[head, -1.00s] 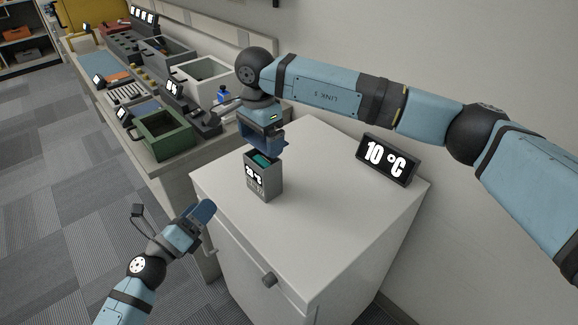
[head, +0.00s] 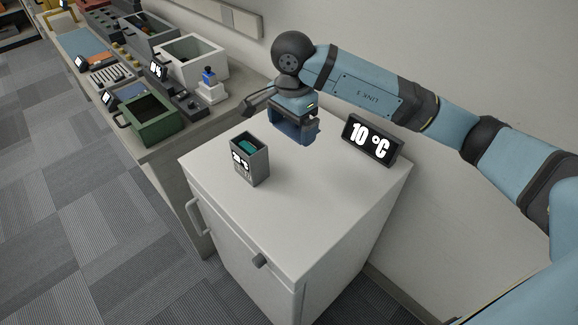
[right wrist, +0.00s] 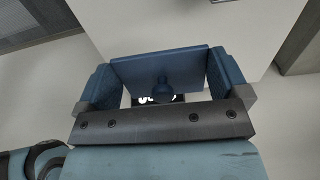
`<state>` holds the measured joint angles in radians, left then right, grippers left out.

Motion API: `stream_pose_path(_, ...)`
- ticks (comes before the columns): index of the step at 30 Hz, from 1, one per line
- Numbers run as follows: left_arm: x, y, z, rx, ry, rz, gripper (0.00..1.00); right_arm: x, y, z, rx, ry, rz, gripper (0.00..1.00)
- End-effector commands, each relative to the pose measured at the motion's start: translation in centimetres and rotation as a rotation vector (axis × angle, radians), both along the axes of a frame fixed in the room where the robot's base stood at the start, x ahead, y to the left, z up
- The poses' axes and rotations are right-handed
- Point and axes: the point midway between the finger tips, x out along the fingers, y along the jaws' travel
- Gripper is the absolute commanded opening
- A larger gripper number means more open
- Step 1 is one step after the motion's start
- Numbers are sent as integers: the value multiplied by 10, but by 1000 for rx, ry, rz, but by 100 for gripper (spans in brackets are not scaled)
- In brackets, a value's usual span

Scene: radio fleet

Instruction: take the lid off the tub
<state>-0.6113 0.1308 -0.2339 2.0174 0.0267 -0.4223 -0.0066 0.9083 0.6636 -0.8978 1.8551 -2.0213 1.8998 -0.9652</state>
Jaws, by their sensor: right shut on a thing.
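The tub (head: 262,168) is a small grey box with a lit display on its front, standing upright on the white cabinet. Its top is open and something teal (head: 248,146) shows inside. My right gripper (head: 296,136) is to the right of the tub, above the cabinet top and apart from the tub. In the right wrist view it is shut on the lid (right wrist: 142,70), a flat dark blue plate with a round knob, held between the two blue fingers. In the head view the lid is hard to tell from the fingers. My left gripper is out of view.
A black sign reading 10 °C (head: 373,140) stands at the back right of the white cabinet (head: 310,225). The cabinet top in front of the sign is clear. A bench at the left holds a green bin (head: 152,125), a white bin (head: 205,64) and other items.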

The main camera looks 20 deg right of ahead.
Motion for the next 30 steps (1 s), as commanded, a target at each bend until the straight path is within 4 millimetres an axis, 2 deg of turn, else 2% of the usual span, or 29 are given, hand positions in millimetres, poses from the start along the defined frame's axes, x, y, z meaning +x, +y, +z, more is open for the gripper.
stream_pose_path(9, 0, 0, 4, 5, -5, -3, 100, -2, 1, -85, 1, 9, 0, 65)
stream_pose_path(15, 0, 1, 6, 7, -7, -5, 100, -1, 1, -129, 1, 4, 1, 65)
stream_pose_path(23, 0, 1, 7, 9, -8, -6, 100, 0, 1, -150, 1, 3, 1, 65)
stream_pose_path(30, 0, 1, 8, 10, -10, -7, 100, -1, 1, -184, 1, 3, 1, 65)
